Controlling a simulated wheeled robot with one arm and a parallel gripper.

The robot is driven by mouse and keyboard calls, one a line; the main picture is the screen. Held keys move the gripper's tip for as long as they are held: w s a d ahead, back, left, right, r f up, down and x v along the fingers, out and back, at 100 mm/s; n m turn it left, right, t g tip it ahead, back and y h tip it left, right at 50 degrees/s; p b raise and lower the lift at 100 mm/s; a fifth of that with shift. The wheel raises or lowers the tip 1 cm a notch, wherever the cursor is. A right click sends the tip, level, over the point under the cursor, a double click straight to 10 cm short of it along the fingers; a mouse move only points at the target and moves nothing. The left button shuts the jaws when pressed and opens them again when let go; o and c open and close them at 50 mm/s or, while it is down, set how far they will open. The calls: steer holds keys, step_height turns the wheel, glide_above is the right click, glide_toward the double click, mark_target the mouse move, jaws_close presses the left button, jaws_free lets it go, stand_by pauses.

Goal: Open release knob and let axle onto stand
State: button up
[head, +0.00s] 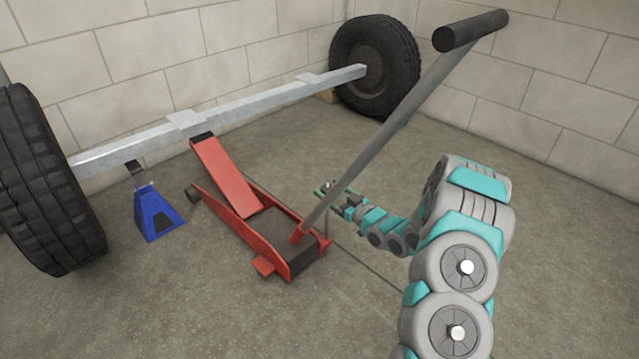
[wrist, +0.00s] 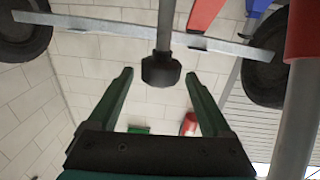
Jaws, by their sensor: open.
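The release knob (wrist: 160,70) is a dark knob on a grey rod. In the wrist view it lies between the fingertips of my open gripper (wrist: 163,82), with space on both sides. In the head view my gripper (head: 323,189) is by the jack's rear, beside the handle, and the knob is hard to make out. The red floor jack (head: 225,178) has its raised arm's end under the grey axle (head: 245,105). The blue stand (head: 155,215) is upright under the axle near the left wheel; I cannot tell whether its dark top touches the axle.
The long grey jack handle (head: 385,130) slants up right past my gripper. It also shows at the wrist view's right (wrist: 297,110). Black wheels stand left (head: 45,185) and at the back (head: 375,65). Block walls close the back. Floor at front left is clear.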

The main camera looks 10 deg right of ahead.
steer(key=shift+x, duration=2.3)
jaws_close()
